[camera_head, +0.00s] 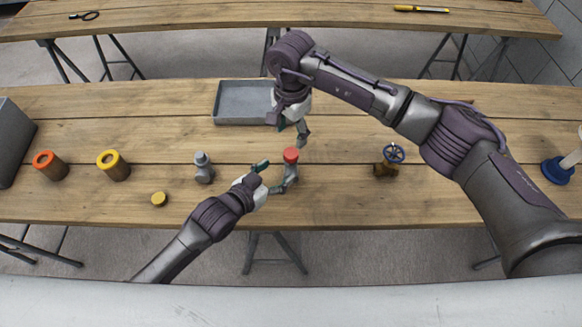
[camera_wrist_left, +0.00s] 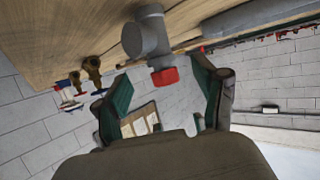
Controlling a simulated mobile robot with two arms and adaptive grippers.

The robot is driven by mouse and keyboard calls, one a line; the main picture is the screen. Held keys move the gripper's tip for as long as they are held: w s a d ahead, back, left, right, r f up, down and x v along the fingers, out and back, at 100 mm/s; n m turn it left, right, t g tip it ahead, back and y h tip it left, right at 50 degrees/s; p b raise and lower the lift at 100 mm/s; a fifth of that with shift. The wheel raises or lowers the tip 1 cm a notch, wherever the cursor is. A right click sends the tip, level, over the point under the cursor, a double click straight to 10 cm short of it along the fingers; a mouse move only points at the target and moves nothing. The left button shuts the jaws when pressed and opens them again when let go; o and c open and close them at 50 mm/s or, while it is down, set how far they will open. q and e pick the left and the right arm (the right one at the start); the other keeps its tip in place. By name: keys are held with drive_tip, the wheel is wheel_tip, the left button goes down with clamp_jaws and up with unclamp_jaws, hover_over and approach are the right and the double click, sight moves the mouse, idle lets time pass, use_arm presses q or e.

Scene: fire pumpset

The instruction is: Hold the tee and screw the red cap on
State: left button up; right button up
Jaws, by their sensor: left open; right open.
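The grey metal tee (camera_head: 292,173) stands on the wooden table near its front edge, and the red cap (camera_head: 290,154) sits on its top end. How tightly the cap is seated cannot be told. My left gripper (camera_head: 271,177) is open, with its fingers just left of the tee. In the left wrist view, the tee (camera_wrist_left: 148,38) and red cap (camera_wrist_left: 165,76) appear ahead of the open fingers (camera_wrist_left: 162,90). My right gripper (camera_head: 293,133) is open and empty, fingers pointing down, just behind and above the red cap.
A grey tray (camera_head: 228,116) lies behind my right gripper. A grey fitting (camera_head: 203,170) and a yellow disc (camera_head: 159,199) are left of my left gripper. A brass valve with a blue wheel (camera_head: 393,153) stands right.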

sight(287, 167)
use_arm(q)
drive_tip(key=x, duration=0.7)
drive_tip(key=shift+c, duration=0.2)
clamp_jaws()
drive_tip(key=shift+s+f, duration=0.1)
use_arm(e)
drive_tip(key=shift+c, duration=1)
drive_tip(key=n, duration=0.5)
drive_tip(key=shift+n, duration=0.3)
use_arm(q)
drive_tip(key=shift+f, duration=0.1)
use_arm(e)
drive_tip(key=n, duration=0.3)
drive_tip(key=shift+n, duration=0.4)
drive_tip(key=n, duration=0.4)
drive_tip(key=shift+s, duration=0.1)
use_arm(q)
drive_tip(key=shift+s+f, duration=0.1)
use_arm(e)
drive_tip(key=shift+f, duration=4)
